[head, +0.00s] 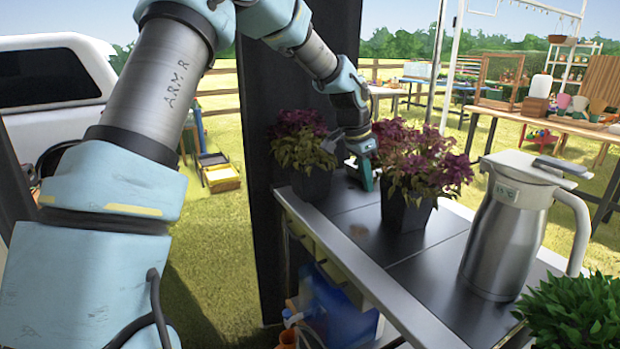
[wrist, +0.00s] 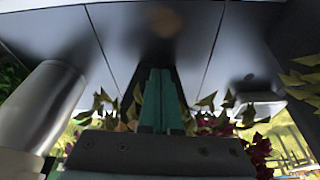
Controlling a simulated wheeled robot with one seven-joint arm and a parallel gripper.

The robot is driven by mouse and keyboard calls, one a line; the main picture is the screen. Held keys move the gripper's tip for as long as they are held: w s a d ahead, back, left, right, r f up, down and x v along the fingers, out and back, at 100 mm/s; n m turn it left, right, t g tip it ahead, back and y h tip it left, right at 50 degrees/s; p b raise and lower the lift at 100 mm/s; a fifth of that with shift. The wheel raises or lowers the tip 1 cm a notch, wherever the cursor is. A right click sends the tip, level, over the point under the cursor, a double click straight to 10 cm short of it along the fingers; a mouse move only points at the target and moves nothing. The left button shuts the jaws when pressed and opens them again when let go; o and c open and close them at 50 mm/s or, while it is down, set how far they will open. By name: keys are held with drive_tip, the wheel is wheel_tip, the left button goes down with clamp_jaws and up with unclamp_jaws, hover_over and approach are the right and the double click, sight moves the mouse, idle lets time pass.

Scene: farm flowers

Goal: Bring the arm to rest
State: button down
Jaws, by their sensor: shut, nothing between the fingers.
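My gripper (head: 366,178) is shut and empty. It points down just above the dark table (head: 366,241), between two potted plants with purple and green leaves. The nearer plant (head: 409,180) stands in a dark square pot just right of it. The farther plant (head: 300,145) stands to its left. My arm reaches out from the left of the head view across the top. In the wrist view, the shut fingers (wrist: 160,100) are side by side against the dark tabletop, with leaves around them. Whether leaves touch the gripper I cannot tell.
A steel jug (head: 507,225) with a white handle stands at the table's right, and its metal body shows in the wrist view (wrist: 40,110). A green leafy plant (head: 577,310) is at the bottom right. A dark post (head: 258,180) rises behind the arm. The table's front middle is clear.

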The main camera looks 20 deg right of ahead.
drive_tip(key=a+n+t+y, duration=0.15)
drive_tip(key=a+n, duration=0.55)
drive_tip(key=a, duration=1.7)
drive_tip(key=s+a+f+n+y, duration=0.1)
drive_tip(key=s+a+n, duration=0.3)
drive_tip(key=a, duration=0.5)
drive_tip(key=s+a+f+n, duration=0.1)
drive_tip(key=s+a+n, duration=0.4)
drive_tip(key=s+a, duration=0.2)
drive_tip(key=shift+s+a+y, duration=0.3)
drive_tip(key=shift+a+y, duration=0.05)
drive_tip(key=shift+a, duration=0.8)
drive_tip(key=c, duration=1.6)
unclamp_jaws()
